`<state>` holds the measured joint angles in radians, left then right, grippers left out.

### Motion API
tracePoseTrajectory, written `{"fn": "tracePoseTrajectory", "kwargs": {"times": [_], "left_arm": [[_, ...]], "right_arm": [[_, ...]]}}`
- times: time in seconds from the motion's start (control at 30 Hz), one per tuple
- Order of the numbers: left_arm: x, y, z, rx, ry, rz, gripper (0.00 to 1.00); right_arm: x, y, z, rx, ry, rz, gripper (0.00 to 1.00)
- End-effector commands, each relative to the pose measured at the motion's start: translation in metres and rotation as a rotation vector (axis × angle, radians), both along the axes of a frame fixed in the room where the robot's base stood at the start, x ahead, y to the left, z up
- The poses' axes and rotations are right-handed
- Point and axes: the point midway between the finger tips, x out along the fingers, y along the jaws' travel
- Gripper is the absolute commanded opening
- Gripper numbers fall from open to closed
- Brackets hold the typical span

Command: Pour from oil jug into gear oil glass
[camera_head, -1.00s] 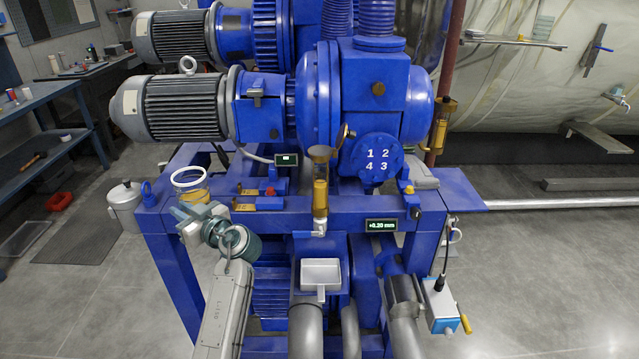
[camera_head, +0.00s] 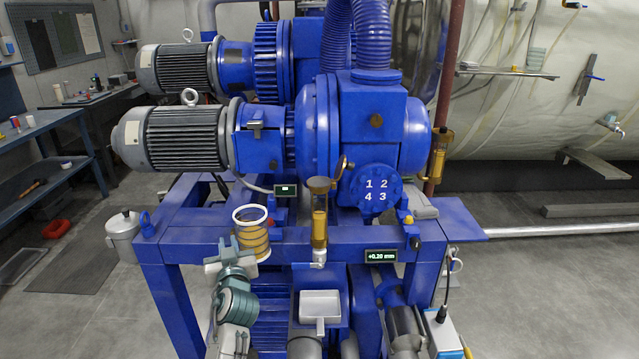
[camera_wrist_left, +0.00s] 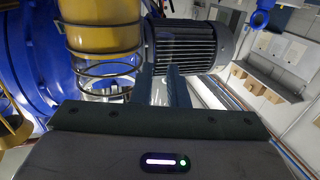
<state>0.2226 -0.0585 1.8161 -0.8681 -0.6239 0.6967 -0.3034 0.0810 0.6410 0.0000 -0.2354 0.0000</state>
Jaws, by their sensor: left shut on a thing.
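The oil jug (camera_head: 252,243) is an amber vessel with a white rim and ring bands, above the left part of the blue frame. In the left wrist view the jug (camera_wrist_left: 104,38) fills the upper left, with wire rings around its lower end. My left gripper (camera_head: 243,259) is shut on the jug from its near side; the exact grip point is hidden. My right gripper is not in view.
The blue pump (camera_head: 375,115) and grey motor (camera_head: 190,137) stand behind the jug. A small display (camera_head: 381,256) is on the frame's front beam. A grey canister (camera_head: 124,236) is at the left.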

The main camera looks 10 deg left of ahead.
Motion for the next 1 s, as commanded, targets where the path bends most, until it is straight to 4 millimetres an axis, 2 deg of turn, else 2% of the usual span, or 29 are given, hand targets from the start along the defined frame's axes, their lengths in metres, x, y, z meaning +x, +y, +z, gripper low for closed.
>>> {"fn": "tracePoseTrajectory", "kwargs": {"times": [0.67, 0.87, 1.0], "left_arm": [[-0.004, -0.089, 0.038, -0.004, -0.006, -0.472, 0.00], [0.000, -0.134, 0.060, -0.006, -0.009, -0.643, 0.00], [0.002, -0.170, 0.083, -0.003, -0.009, -0.773, 0.00]], "right_arm": [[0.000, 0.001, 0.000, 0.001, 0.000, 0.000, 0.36], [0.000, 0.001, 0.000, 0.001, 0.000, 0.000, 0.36], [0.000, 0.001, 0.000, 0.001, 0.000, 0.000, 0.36]]}}
